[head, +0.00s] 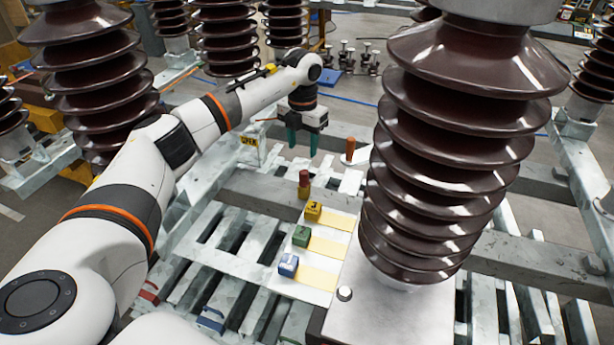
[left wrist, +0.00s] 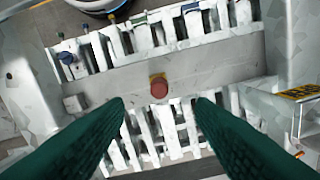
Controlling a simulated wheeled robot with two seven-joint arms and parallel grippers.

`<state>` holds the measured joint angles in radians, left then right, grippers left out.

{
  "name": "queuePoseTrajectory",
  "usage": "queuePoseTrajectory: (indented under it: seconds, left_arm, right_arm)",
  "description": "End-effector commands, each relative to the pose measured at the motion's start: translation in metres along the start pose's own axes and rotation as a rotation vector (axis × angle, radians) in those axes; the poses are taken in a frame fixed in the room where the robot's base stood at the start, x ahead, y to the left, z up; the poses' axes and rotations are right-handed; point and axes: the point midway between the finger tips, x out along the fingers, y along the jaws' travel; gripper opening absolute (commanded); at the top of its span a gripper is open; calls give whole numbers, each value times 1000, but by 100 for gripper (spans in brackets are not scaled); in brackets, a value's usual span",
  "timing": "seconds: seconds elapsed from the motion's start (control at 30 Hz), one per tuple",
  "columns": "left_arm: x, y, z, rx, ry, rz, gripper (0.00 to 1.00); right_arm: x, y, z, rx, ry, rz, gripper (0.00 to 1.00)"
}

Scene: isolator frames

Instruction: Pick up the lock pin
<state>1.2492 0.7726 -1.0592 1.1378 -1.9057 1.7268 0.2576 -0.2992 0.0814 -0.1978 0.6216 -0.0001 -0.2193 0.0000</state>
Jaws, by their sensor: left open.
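A pin with a red-brown top and a yellowish lower part (head: 304,183) stands upright on the grey cross beam in the head view; I take it for the lock pin. In the left wrist view its round red top (left wrist: 159,89) shows ahead of the fingers, near the middle of the gap. My left gripper (head: 303,146) points down with its green fingers apart and empty, above and beyond the pin in the head view. In the left wrist view the gripper (left wrist: 160,103) frames the pin without touching it. My right gripper is not in view.
A large brown ribbed insulator (head: 447,130) stands right of the pin. Yellow (head: 313,211), green (head: 301,236) and blue (head: 288,265) tagged blocks lie nearer on a pale plate. An orange-brown handle (head: 350,150) stands behind right. A yellow label (head: 249,140) is left of my gripper.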

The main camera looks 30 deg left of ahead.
Motion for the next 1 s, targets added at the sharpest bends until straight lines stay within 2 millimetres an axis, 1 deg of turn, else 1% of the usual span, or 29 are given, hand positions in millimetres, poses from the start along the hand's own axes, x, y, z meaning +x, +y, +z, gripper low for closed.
queuePoseTrajectory:
  seconds: [0.03, 0.2, 0.47, 0.7, 0.8, 1.0]
  left_arm:
    - [11, 0, 1, 1, -5, 0, 51]
    - [39, 1, 0, 2, -3, 4, 51]
    - [60, 2, -1, 2, -1, 5, 51]
    - [95, 1, -4, 2, -1, 6, 51]
    - [103, 1, -4, 3, 1, 6, 51]
    - [104, 1, -5, 3, 3, 6, 51]
  right_arm:
    - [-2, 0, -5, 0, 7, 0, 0]
    - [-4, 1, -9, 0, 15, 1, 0]
    - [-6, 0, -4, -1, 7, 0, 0]
    - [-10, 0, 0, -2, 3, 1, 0]
    - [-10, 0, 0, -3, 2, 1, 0]
    - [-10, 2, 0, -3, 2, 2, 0]
